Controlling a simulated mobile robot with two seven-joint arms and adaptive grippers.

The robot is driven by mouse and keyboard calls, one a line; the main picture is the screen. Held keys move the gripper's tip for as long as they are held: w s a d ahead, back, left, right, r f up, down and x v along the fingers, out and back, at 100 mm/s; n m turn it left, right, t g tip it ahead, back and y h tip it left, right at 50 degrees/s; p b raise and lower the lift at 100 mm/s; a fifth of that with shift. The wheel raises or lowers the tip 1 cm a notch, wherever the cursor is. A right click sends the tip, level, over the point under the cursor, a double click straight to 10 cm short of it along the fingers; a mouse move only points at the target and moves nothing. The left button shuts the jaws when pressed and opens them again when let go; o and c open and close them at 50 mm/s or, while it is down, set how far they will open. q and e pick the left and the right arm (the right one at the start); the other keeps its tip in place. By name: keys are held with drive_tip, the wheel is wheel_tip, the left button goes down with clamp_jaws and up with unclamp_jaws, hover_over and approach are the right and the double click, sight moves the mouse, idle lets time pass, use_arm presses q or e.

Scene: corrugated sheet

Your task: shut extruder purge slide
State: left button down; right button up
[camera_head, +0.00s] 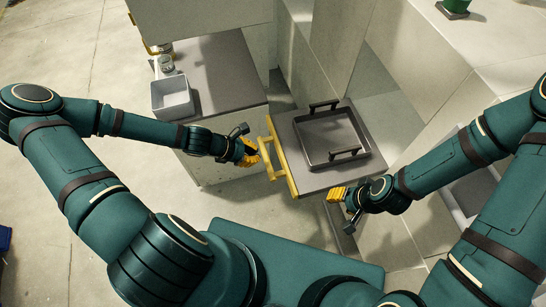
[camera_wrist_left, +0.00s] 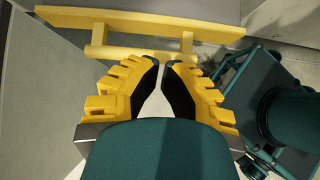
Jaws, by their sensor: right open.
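The purge slide (camera_head: 290,133) is a dark grey flat-topped drawer that stands out from its pale housing. A yellow bar handle (camera_head: 274,154) runs along its front; it also shows in the left wrist view (camera_wrist_left: 140,53). A dark shallow tray with two black handles (camera_head: 332,138) is on the slide's top. My left gripper (camera_head: 255,153) is beside the handle; in the left wrist view its tips (camera_wrist_left: 161,64) nearly meet just in front of the bar, with nothing seen between them. Contact is unclear. My right gripper (camera_head: 336,194) is open and empty near the slide's lower right corner.
A grey-topped cabinet (camera_head: 222,70) stands to the left of the slide, with a pale open bin (camera_head: 172,97) on it. Pale walls (camera_head: 345,45) rise behind the slide. A grey container (camera_head: 470,180) lies at the right behind my right arm.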

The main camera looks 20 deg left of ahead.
sight(358, 137)
use_arm(q)
drive_tip(key=shift+n, duration=0.3)
drive_tip(key=b+x, duration=0.1)
drive_tip(key=x, duration=0.3)
drive_tip(key=b+x, duration=0.2)
drive_tip(key=x, duration=0.3)
drive_tip(key=shift+w+f, duration=0.2)
drive_tip(key=shift+w, duration=0.15)
use_arm(e)
drive_tip(key=f, duration=0.2)
drive_tip(key=shift+w+d+f, duration=0.1)
drive_tip(key=shift+w+f, duration=0.1)
drive_tip(key=shift+f, duration=0.2)
use_arm(q)
drive_tip(key=shift+d, duration=0.15)
